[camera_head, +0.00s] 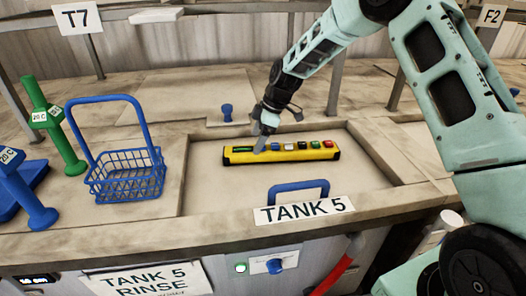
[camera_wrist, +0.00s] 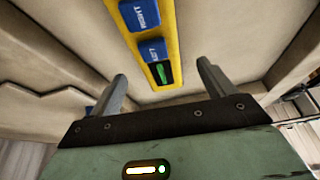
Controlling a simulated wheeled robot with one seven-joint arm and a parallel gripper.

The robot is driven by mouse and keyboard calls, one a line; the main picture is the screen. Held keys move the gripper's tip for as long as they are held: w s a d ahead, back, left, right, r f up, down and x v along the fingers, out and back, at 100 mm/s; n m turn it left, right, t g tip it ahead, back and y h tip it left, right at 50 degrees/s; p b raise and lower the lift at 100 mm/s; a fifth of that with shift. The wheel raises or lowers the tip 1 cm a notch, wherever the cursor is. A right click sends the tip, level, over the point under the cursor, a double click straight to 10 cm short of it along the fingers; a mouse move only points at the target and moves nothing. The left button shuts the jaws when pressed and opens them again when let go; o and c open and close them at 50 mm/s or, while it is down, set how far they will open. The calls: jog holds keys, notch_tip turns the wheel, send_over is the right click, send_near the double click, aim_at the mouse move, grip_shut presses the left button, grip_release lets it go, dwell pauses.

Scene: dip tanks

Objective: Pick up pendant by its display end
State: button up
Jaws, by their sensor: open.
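The pendant (camera_head: 300,154) is a long yellow bar with dark ends and a row of coloured buttons, lying flat on the recessed top of tank 5. Its display end, with a dark green-lit display, is at the left in the head view. In the wrist view the pendant (camera_wrist: 173,43) runs up from the display, with two blue buttons beyond it. My gripper (camera_head: 262,138) is open over the display end. In the wrist view my gripper (camera_wrist: 161,72) has one finger on each side of the display, both apart from the pendant. Whether the fingertips reach down to its height is unclear.
A blue wire basket (camera_head: 127,174) with a tall handle stands left of the recess. A blue lid handle (camera_head: 299,189) rises in front of the pendant, by the TANK 5 sign (camera_head: 304,209). A small blue knob (camera_head: 227,112) stands behind. Green (camera_head: 52,125) and blue posts are at far left.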

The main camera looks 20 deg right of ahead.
aim_at(251, 149)
jog(key=p+x, duration=0.3)
jog(key=shift+w+a+f, duration=0.1)
jog(key=shift+a+f, duration=0.15)
jog(key=shift+f, duration=0.05)
jog(key=shift+w+a+f, duration=0.1)
jog(key=shift+a+f, duration=0.05)
jog(key=shift+f, duration=0.5)
jog(key=c, duration=1.2)
jog(key=shift+o, duration=0.2)
jog(key=shift+r, duration=0.1)
